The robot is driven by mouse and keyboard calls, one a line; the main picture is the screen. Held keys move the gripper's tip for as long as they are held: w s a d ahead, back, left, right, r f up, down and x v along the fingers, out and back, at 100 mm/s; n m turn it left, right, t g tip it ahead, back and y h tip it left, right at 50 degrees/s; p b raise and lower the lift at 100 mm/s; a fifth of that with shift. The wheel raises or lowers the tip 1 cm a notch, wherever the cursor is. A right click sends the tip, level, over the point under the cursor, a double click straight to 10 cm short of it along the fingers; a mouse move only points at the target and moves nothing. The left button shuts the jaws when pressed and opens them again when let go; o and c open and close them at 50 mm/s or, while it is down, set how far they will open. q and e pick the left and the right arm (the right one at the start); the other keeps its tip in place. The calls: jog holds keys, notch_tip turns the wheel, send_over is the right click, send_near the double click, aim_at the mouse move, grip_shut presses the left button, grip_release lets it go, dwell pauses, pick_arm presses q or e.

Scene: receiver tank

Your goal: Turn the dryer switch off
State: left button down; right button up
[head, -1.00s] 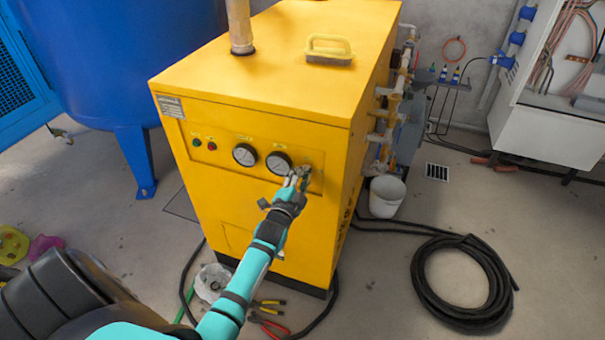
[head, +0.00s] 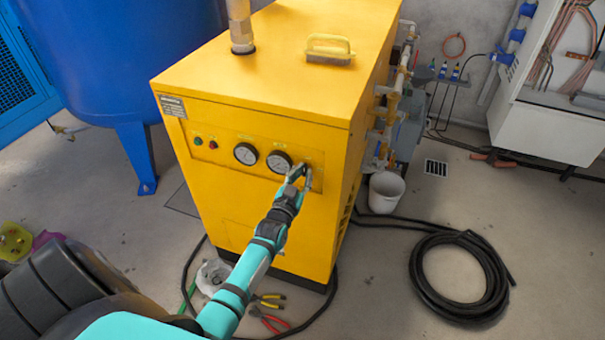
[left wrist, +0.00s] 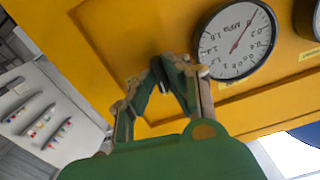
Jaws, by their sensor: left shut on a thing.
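The yellow dryer cabinet (head: 240,215) stands in the middle of the head view. Its front panel has two round gauges (head: 246,154), and one gauge also shows large in the left wrist view (left wrist: 237,42). The dryer switch (left wrist: 159,74) is a small dark knob on the panel beside this gauge, mostly hidden by my fingers. My left gripper (head: 302,176) is at the right end of the panel; in the left wrist view its fingertips (left wrist: 170,76) are closed around the switch. My right gripper is in neither view.
A green and a red indicator (head: 213,145) sit left of the gauges. A yellow-handled brush (head: 330,48) lies on top of the cabinet.

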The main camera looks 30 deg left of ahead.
pick_arm(q)
jog(key=shift+f+n, duration=0.1)
jog(key=shift+n, duration=0.5)
jog(key=c, duration=1.4)
grip_release()
jog(key=shift+o, duration=0.2)
jog(key=v, duration=1.2)
